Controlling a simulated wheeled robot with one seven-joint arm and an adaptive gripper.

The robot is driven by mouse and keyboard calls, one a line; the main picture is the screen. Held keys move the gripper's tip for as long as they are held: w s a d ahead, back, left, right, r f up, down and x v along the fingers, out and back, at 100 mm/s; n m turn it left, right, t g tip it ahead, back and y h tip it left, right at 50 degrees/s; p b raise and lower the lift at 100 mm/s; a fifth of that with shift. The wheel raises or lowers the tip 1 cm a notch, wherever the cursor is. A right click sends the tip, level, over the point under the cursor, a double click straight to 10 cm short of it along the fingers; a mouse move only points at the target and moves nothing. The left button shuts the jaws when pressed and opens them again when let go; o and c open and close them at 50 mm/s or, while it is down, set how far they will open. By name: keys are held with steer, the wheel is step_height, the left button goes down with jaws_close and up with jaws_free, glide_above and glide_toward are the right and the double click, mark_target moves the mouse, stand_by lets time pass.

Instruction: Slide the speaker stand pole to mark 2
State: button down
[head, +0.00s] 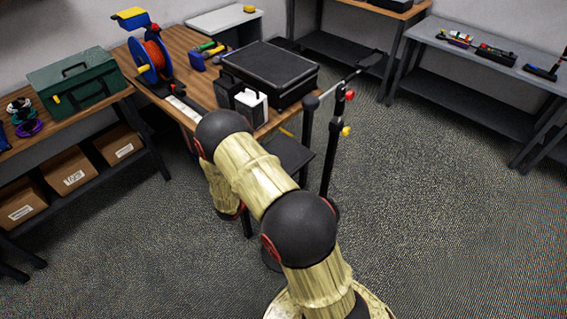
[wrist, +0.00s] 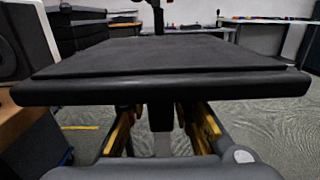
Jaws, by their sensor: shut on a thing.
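The speaker stand has a flat black top plate (head: 288,153) beside the workbench, partly behind my arm. In the wrist view the same plate (wrist: 165,58) spans the picture close above my gripper. The dark speaker stand pole (wrist: 160,117) runs down from under the plate. My gripper (wrist: 162,125) has its yellow-sided fingers on either side of the pole, shut on it just below the plate. My arm hides the gripper and most of the pole in the head view. No numbered mark is readable.
A boom stand (head: 329,150) with red and yellow knobs stands close right of the plate. The wooden workbench (head: 187,42) behind holds a black case (head: 270,70), a cable reel (head: 150,58) and white-faced boxes. The carpet at right (head: 430,220) is clear.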

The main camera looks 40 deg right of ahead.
mark_target(283, 154)
stand_by(0.3)
step_height(283, 154, up, 7)
steer(key=p, duration=0.5)
steer(key=shift+r, duration=0.2)
steer(key=c, duration=1.5)
jaws_free()
steer(key=shift+f, duration=0.2)
steer(key=shift+c, duration=0.2)
steer(key=shift+a, duration=0.1)
steer(key=a, duration=1.2)
steer(key=shift+s, duration=0.45)
